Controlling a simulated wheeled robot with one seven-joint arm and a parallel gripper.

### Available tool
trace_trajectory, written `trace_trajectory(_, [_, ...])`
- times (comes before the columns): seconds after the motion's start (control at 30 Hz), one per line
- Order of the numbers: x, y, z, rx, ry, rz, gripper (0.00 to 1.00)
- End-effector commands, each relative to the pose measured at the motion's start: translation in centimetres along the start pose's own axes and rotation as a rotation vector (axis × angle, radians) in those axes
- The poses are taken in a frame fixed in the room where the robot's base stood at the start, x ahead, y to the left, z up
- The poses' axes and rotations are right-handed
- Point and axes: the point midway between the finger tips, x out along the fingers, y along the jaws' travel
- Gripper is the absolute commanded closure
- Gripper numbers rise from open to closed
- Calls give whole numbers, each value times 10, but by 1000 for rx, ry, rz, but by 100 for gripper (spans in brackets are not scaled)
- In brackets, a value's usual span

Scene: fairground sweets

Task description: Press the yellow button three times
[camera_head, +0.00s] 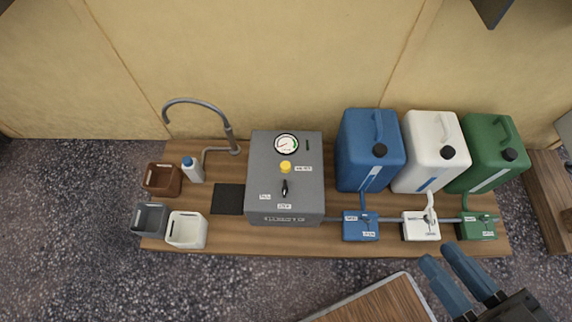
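The yellow button (286,167) sits on top of a grey machine box (262,205), just below a round dial gauge (287,144). A small black lever (284,188) is on the same panel below the button. My gripper (446,259) is at the bottom right, with its two blue-grey fingers spread apart and nothing between them. It is well to the right of and below the button in the picture, near the valve boxes and apart from the machine.
Blue (361,226), white (421,226) and green (476,227) valve boxes line the bench's front edge (260,247). Three jerrycans (370,152) stand behind. A curved tap (229,135), small bottle (193,170) and small bins (187,230) are left. A wooden board (375,304) is below.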

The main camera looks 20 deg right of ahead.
Motion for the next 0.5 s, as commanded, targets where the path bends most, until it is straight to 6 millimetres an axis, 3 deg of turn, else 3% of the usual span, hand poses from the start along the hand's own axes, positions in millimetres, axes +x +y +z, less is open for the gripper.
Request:
trace_trajectory(0.27, [0,0,0,0,0,0,100])
trace_trajectory(0.5, [0,0,0,0,0,0,100])
